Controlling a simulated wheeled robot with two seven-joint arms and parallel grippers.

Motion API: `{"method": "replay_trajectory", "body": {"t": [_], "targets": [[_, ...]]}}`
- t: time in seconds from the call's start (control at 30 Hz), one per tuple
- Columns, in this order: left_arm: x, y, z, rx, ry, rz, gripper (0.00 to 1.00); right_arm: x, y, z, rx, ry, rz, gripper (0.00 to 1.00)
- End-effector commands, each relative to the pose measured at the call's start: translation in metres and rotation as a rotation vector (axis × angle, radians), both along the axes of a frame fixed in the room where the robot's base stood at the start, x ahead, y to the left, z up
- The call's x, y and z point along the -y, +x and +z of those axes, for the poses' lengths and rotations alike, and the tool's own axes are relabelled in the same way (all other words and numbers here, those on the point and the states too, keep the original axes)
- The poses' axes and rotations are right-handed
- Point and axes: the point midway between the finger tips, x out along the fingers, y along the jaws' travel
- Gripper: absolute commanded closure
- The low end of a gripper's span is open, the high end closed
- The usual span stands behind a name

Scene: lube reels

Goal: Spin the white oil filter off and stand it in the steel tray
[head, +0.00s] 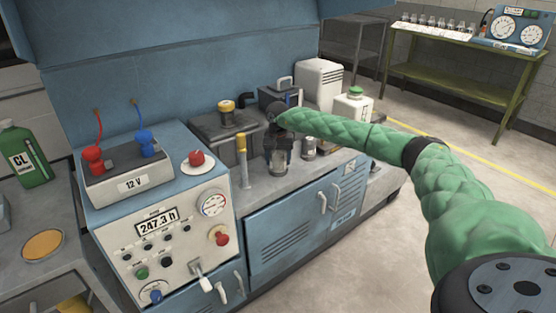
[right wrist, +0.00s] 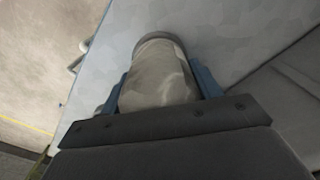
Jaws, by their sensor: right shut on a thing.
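My right gripper (head: 281,152) reaches in from the right over the bench top and points down. In the right wrist view its blue fingers (right wrist: 160,88) are shut on both sides of a pale, shaded cylinder (right wrist: 158,78), which I take to be the white oil filter. In the head view the dark gripper hides most of it, and only a greyish lower part (head: 279,162) shows. I cannot tell whether it is still attached to anything. I cannot make out the steel tray clearly. My left gripper is not in view.
A yellow-topped dipstick-like post (head: 242,160) stands left of the gripper, and a small metal cylinder (head: 310,148) stands right of it. A white green-capped jug (head: 352,105) is behind. The control panel (head: 170,235) stands front left. The floor at right is clear.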

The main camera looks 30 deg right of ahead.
Motion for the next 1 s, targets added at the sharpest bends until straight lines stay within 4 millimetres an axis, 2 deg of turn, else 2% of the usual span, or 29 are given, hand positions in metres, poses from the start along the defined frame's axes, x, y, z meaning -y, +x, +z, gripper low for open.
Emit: {"method": "replay_trajectory", "body": {"t": [0.03,0.4,0.53,0.77,0.8,0.9,1.0], "targets": [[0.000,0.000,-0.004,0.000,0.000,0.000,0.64,0.000,-0.002,-0.006,-0.005,-0.002,0.023,0.69],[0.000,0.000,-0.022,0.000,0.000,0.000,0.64,0.000,-0.002,-0.007,-0.006,-0.001,0.373,0.69],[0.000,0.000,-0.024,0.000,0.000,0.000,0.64,0.000,-0.002,-0.006,-0.007,0.000,0.434,0.69],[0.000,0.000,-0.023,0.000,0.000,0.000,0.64,-0.001,-0.002,-0.006,-0.008,0.000,0.441,0.69],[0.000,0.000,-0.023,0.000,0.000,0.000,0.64,-0.001,-0.002,-0.006,-0.008,0.000,0.441,0.31],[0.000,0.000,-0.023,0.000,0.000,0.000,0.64,-0.001,-0.002,-0.006,-0.008,0.000,0.440,0.11],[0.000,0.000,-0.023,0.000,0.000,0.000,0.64,-0.001,-0.002,-0.006,-0.007,0.000,0.440,0.11]]}}
